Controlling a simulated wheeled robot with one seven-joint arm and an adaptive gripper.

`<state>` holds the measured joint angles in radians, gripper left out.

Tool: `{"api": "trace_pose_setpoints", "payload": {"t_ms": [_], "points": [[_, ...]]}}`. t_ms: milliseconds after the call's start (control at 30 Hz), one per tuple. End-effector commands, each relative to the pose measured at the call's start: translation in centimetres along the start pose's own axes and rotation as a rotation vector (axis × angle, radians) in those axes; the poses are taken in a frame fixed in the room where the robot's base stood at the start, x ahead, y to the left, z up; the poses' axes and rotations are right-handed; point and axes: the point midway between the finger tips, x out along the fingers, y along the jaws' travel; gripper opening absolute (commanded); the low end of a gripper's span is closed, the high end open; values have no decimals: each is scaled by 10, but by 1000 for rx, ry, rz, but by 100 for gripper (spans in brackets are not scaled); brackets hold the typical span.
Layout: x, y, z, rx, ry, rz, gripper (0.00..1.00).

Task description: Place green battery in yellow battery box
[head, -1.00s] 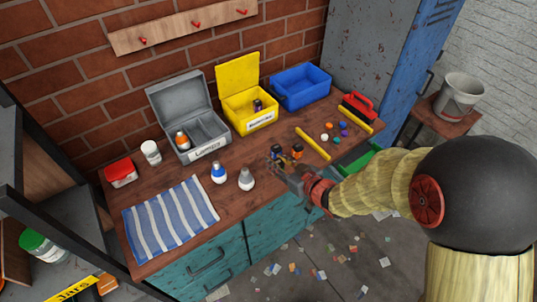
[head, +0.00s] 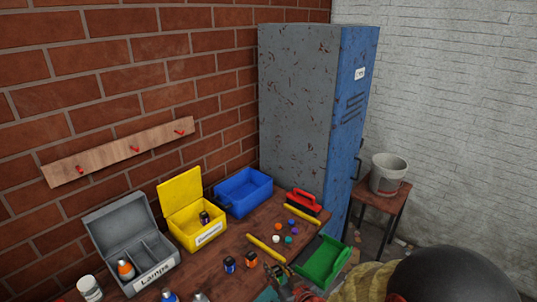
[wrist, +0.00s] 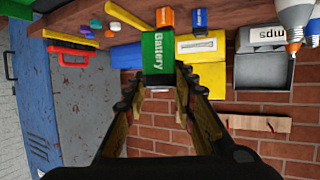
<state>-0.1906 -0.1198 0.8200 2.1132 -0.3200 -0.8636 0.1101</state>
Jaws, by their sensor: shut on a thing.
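The green battery (wrist: 158,54), with white lettering, is between the fingertips of my gripper (wrist: 160,82) in the wrist view. My gripper is shut on it. In the head view my gripper (head: 277,276) is low at the table's front side, and the held battery is hard to make out there. The yellow battery box (head: 197,232) stands open at the back of the table, its lid upright, with a dark battery (head: 205,218) inside. It also shows beyond the held battery in the wrist view (wrist: 213,47). The gripper is apart from the box.
An orange battery (head: 251,259) and a blue battery (head: 229,265) stand on the table between gripper and box. A grey lamp box (head: 152,279) is left of the yellow box, a blue bin (head: 232,204) right. A green tray (head: 322,262), yellow sticks and small coloured caps lie at right.

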Motion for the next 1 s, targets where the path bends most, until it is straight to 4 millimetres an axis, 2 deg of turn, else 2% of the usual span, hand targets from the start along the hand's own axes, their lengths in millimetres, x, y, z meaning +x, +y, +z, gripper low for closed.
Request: {"api": "trace_pose_setpoints", "payload": {"t_ms": [33,100,200,333,400,500,800,867,1000], "points": [[-2,23,18,29,-7,65,0],[-6,52,40,64,-7,152,0],[-17,88,74,108,-7,261,0],[-31,118,112,148,-6,358,0],[-38,126,128,159,-4,385,0],[-45,134,142,167,-1,406,0],[-48,140,140,173,2,418,0],[-47,141,133,172,6,417,0],[-46,145,101,170,9,413,0]]}}
